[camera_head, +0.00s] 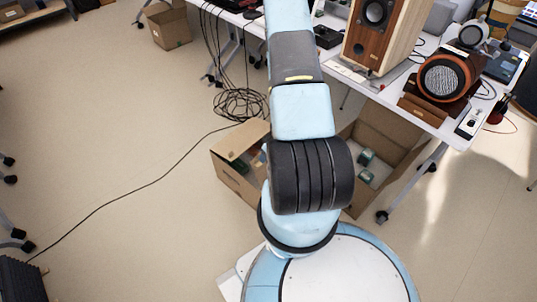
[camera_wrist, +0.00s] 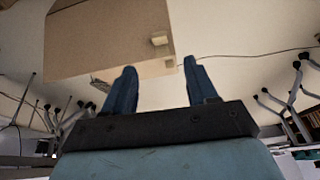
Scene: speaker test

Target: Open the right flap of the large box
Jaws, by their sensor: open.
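The cardboard large box (camera_head: 236,182) stands on the floor under the table, mostly behind my arm in the head view. A cardboard flap (camera_head: 240,138) shows left of my arm. To the right, an open cardboard interior (camera_head: 388,130) shows, with small green items (camera_head: 366,157) inside. My arm hides the middle, so I cannot tell whether both parts are one box. My gripper (camera_wrist: 160,88) is open and empty in the wrist view, its two blue fingers apart. A cardboard surface (camera_wrist: 105,42) lies beyond the fingers at upper left; contact is not visible. My gripper is outside the head view.
The white table (camera_head: 430,112) overhangs the box and carries a wooden speaker (camera_head: 376,35) and an orange-ringed speaker (camera_head: 445,77). A wheeled table leg (camera_head: 412,188) stands at right. Coiled cables (camera_head: 240,103) lie behind. Another box (camera_head: 170,27) stands at upper left. The left floor is mostly clear.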

